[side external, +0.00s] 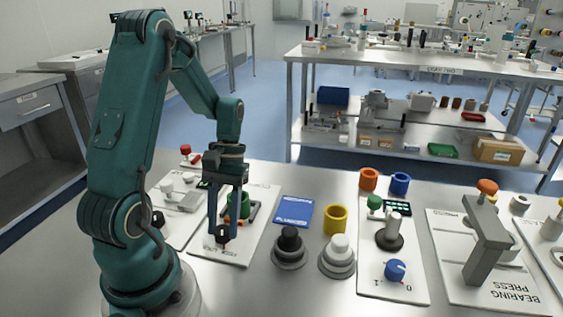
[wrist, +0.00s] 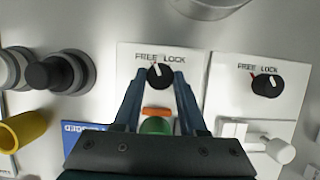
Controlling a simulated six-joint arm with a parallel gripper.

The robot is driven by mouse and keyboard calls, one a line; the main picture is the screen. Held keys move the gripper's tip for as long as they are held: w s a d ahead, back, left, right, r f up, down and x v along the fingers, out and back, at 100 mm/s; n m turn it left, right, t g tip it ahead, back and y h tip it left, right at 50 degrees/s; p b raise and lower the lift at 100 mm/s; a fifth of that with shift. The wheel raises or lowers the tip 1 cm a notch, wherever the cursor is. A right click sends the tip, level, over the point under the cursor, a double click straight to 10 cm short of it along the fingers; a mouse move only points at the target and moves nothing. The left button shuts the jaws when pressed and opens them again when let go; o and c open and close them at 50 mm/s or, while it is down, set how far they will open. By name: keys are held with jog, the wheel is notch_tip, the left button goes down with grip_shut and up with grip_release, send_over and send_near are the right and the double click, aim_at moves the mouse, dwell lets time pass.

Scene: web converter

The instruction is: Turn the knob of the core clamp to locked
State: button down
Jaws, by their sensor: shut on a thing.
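A white panel (side external: 232,256) carries a small black knob (side external: 222,238) at its front end. In the wrist view the same knob (wrist: 160,77) sits below the printed words FREE and LOCK. Its pale pointer mark is nearly upright, leaning slightly toward FREE. My gripper (side external: 224,231) points down over the panel, and in the wrist view its fingertips (wrist: 161,73) are shut on the knob's two sides. A green round part (wrist: 157,126) and an orange piece (wrist: 156,112) lie behind the knob, between the fingers. No readable label shows the clamp's name.
A second white panel with its own FREE/LOCK knob (wrist: 266,85) and a pale handle (wrist: 279,150) stands beside it. On the other side are a blue card (side external: 295,211), black and white round knobs, and a yellow ring (side external: 335,219). The bearing press (side external: 488,240) is farther right.

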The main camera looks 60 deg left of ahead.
jog(key=m, duration=0.2)
jog(key=m+y, duration=0.1)
jog(key=m, duration=0.1)
jog(key=m+g+y, duration=0.1)
jog(key=m, duration=0.1)
jog(key=shift+w+d+m, duration=0.15)
jog(key=shift+d+m, duration=0.1)
jog(key=shift+m, duration=0.05)
jog(key=m+y, duration=0.1)
jog(key=m, duration=0.2)
jog(key=m+y, duration=0.1)
jog(key=m, duration=0.2)
jog(key=shift+d+y, duration=0.2)
jog(key=shift+y, duration=0.2)
jog(key=shift+m, duration=0.3)
jog(key=shift+c, duration=2.3)
grip_release()
jog(key=shift+r, duration=0.1)
jog(key=shift+v, duration=2.5)
